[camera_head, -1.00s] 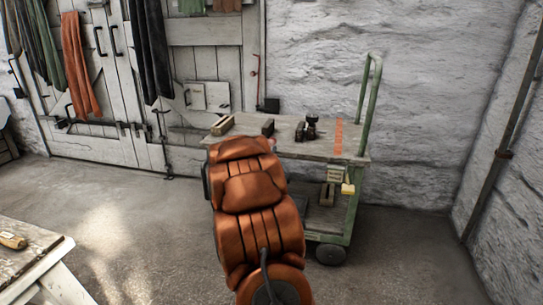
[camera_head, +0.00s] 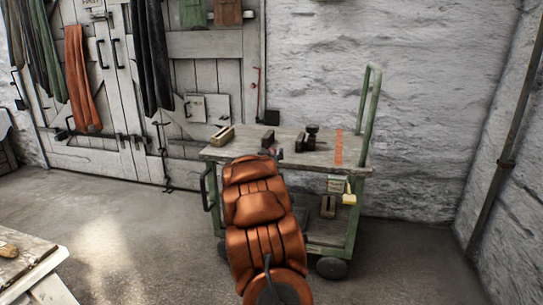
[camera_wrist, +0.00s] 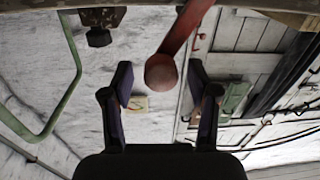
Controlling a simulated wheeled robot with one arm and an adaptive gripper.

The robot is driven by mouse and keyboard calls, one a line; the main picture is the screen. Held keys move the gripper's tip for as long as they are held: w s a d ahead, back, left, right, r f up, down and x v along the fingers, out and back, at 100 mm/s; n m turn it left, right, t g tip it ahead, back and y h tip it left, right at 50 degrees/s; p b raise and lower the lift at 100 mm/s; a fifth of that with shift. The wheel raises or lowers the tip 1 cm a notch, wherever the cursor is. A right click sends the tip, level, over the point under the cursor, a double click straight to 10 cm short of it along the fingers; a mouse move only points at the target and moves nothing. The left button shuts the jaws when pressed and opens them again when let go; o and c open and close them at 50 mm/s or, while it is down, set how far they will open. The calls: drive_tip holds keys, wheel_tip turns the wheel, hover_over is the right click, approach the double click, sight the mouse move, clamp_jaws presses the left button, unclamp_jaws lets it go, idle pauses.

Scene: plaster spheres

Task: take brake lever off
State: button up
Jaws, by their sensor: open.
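In the wrist view a red lever with a round knob (camera_wrist: 163,72), which looks like the brake lever, comes down from the top of the picture. Its knob is between the two dark fingers of my gripper (camera_wrist: 161,76), with a visible gap on both sides. My gripper is open and holds nothing. In the head view my orange arm reaches to the near edge of the green trolley (camera_head: 210,152) and hides most of the lever and gripper there. Whether the knob is level in depth with the fingertips I cannot tell.
The trolley top holds a wooden block (camera_head: 222,136), a dark block (camera_head: 268,140), a black knobbed device (camera_head: 312,136) and an orange strip (camera_head: 338,147). A workbench (camera_head: 30,262) stands front left. Open floor lies between.

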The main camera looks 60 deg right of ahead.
drive_tip(key=shift+w+d, duration=0.15)
drive_tip(key=shift+d, duration=0.05)
clamp_jaws()
idle(0.6)
